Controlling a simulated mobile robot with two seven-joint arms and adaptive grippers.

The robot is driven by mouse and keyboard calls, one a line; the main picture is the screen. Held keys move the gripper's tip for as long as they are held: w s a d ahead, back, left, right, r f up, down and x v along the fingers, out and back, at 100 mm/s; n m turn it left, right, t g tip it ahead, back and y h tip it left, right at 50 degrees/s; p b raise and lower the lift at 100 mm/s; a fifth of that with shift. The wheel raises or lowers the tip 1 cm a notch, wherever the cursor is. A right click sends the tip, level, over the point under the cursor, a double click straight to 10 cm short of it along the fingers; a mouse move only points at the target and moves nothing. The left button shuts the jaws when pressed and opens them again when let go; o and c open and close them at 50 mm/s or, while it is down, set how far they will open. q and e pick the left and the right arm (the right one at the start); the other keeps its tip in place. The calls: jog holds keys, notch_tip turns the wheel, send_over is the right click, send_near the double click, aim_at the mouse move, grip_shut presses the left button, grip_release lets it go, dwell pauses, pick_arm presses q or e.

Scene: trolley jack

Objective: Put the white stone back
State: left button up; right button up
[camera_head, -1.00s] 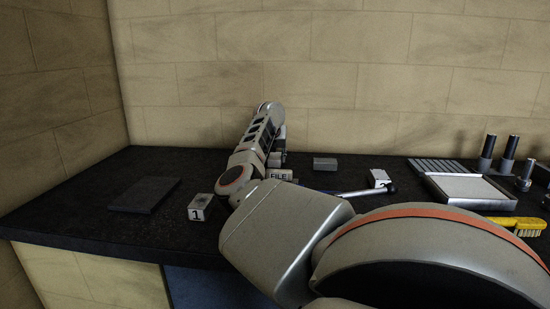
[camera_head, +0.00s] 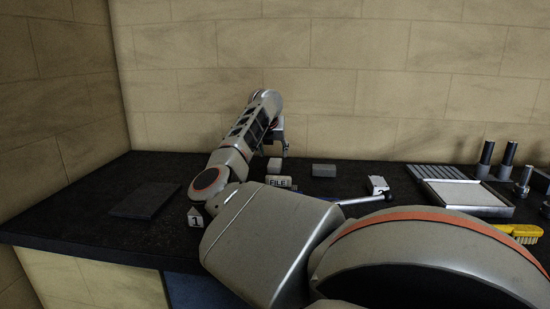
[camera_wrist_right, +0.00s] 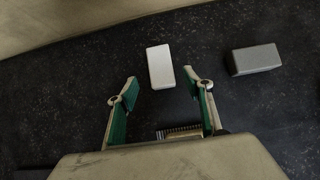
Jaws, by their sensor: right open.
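The white stone (camera_wrist_right: 160,66) is a pale block lying on the dark worktop. In the head view it shows as a small light block (camera_head: 274,165) behind the FILE label. My right gripper (camera_wrist_right: 159,79) is open, with its two green-lined fingers apart. The stone lies just beyond the fingertips, roughly between them in the picture, and is not gripped. In the head view the right gripper (camera_head: 280,143) hangs above and behind the stone, partly hidden by my arm. My left gripper is in neither view.
A grey block (camera_head: 323,170) lies right of the stone. A FILE label (camera_head: 278,181), number markers 1 (camera_head: 196,217) and 2 (camera_head: 377,184), a dark slab (camera_head: 146,199), a framed tray (camera_head: 508,211) and a yellow brush (camera_head: 523,233) stand around. A wall is behind.

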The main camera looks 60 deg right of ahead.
jog(key=v, duration=0.3)
jog(key=shift+a+r, duration=0.2)
jog(key=shift+a+f, duration=0.1)
dwell(0.5)
